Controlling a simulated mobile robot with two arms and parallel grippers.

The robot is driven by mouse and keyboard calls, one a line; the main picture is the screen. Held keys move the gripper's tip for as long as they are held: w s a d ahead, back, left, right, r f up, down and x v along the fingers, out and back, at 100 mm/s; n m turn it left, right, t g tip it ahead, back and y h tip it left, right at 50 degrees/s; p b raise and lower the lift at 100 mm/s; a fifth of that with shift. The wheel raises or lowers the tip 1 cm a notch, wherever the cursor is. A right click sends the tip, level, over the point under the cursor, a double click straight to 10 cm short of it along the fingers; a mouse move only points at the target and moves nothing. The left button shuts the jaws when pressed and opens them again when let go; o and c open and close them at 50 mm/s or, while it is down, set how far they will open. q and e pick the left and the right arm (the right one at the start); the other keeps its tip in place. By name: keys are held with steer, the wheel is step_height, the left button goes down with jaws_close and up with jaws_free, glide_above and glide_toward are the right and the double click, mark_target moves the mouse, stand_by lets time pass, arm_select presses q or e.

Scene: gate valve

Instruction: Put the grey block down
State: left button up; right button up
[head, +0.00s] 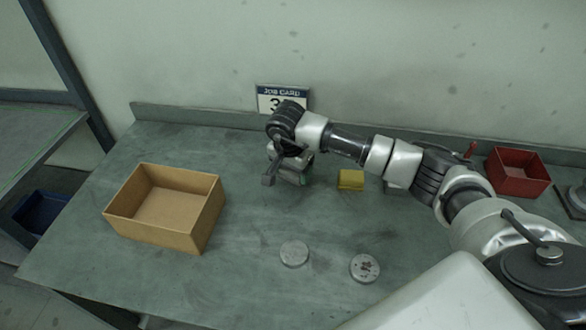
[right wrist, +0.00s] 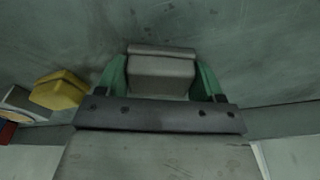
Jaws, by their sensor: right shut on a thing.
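The grey block (right wrist: 160,74) sits between the two green fingers of my right gripper (right wrist: 160,78) in the right wrist view. The gripper is shut on it. In the head view my right gripper (head: 287,178) is low over the middle of the table, in front of the job card. There the block is hard to tell from the gripper, and I cannot tell whether it touches the table. My left gripper is not in view.
A yellow block (head: 350,179) stands right of the gripper. An open cardboard box (head: 204,222) is at the left, a red bin (head: 519,184) at the far right. Two grey discs (head: 294,253) (head: 364,268) lie in front. The table (head: 240,280) is clear between box and discs.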

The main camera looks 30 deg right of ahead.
mark_target(289, 173)
steer(key=o, duration=0.8)
steer(key=shift+r, duration=0.1)
steer(key=r, duration=0.4)
steer(key=a+r+b, duration=0.1)
steer(key=r, duration=0.3)
steer(key=s+r, duration=0.1)
steer(key=r, duration=0.3)
steer(key=shift+a+b, duration=0.3)
steer(key=shift+b, duration=0.05)
steer(key=shift+f, duration=0.1)
